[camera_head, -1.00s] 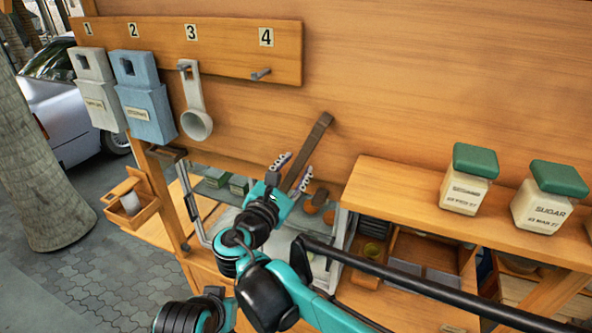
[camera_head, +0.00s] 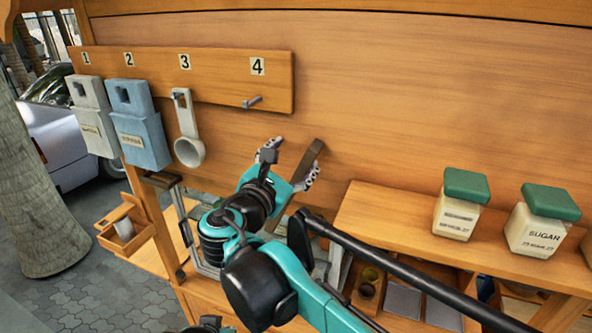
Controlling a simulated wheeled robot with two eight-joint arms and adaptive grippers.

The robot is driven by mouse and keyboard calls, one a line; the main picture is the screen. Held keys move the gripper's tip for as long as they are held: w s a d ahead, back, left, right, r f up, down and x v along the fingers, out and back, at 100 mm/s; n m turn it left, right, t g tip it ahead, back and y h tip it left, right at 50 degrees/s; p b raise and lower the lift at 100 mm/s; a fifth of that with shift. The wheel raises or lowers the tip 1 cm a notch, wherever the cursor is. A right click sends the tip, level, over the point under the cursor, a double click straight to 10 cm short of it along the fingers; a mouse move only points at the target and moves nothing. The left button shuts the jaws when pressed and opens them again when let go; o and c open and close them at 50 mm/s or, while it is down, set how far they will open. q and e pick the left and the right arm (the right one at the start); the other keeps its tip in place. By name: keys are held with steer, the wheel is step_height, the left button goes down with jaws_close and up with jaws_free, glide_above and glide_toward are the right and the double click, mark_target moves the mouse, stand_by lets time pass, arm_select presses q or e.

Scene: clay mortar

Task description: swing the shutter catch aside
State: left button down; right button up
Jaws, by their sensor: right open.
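A dark brown bar (camera_head: 315,153), which looks like the shutter catch, leans up and to the right against the wooden shutter board (camera_head: 400,110). Its upper end is in plain view, but its lower part is largely hidden by my right gripper and arm. My right gripper (camera_head: 288,164) is open with its fingers spread, just left of the bar's upper part. Its right finger overlaps the bar in this view; I cannot tell whether they touch.
A pegboard (camera_head: 225,75) above holds two containers (camera_head: 140,135) and a scoop (camera_head: 188,140); peg 4 (camera_head: 252,102) is bare. A shelf (camera_head: 385,217) at right carries green-lidded jars (camera_head: 461,204). A black rod (camera_head: 400,264) crosses below; its attachment is unclear.

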steer(key=shift+o, duration=0.3)
steer(key=shift+a+r, duration=0.3)
steer(key=shift+a, duration=0.2)
steer(key=shift+d, duration=0.15)
steer(key=shift+s, duration=0.2)
steer(key=shift+c, duration=0.7)
steer(key=shift+s+f, duration=0.2)
steer(key=shift+s, duration=0.3)
steer(key=shift+c, duration=0.3)
arm_select(q)
steer(key=shift+s+a+r+p, duration=0.1)
steer(key=shift+a+r+p, duration=0.25)
steer(key=shift+r+p, duration=0.05)
arm_select(e)
steer(key=v, duration=0.8)
steer(key=shift+a, duration=0.3)
steer(key=shift+r, duration=0.1)
